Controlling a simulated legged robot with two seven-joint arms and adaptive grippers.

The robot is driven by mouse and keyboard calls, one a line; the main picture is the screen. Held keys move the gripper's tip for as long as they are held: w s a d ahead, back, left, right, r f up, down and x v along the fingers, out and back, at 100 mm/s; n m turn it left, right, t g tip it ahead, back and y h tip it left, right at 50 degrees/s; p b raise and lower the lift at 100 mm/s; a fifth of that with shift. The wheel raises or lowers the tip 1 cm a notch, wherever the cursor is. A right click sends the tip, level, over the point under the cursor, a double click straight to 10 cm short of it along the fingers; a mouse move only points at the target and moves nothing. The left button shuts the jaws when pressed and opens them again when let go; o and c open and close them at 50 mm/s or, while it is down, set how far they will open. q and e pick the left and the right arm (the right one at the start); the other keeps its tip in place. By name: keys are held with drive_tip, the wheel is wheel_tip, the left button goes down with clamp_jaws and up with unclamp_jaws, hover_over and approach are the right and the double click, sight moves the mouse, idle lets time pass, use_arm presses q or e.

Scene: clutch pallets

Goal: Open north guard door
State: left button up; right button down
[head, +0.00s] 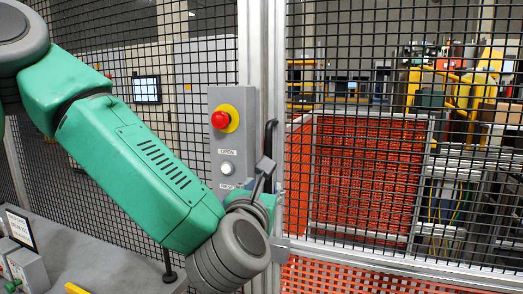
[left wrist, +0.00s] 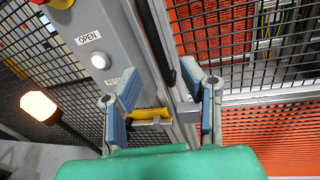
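The guard door (head: 400,262) is a black mesh panel in a metal frame, standing shut or nearly so at the right of the post (head: 262,60). A black upright handle (head: 270,135) is at its left edge. The grey control box (head: 217,105) on the post has a red stop button (head: 220,120) and a white button (head: 227,168) under an OPEN label. My left gripper (head: 264,172) is just below and in front of the handle. In the left wrist view my left gripper (left wrist: 160,78) has its fingers apart, with nothing gripped. My right gripper is out of view.
A yellow piece (left wrist: 150,113) on a metal bracket shows between my left fingers. An orange mesh panel (head: 365,175) and yellow machines (head: 480,85) stand behind the door. A grey table (head: 100,268) with small boxes is at lower left.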

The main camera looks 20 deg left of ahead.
use_arm(q)
drive_tip(key=w+a+r+p, duration=0.1)
drive_tip(key=w+p, duration=0.1)
drive_tip(key=w, duration=0.4)
drive_tip(key=w+a+r+n+p, duration=0.1)
drive_tip(key=w+a+p, duration=0.1)
drive_tip(key=w, duration=0.5)
drive_tip(key=shift+w+y, duration=0.3)
drive_tip(key=shift+y, duration=0.1)
drive_tip(key=shift+n, duration=0.3)
clamp_jaws()
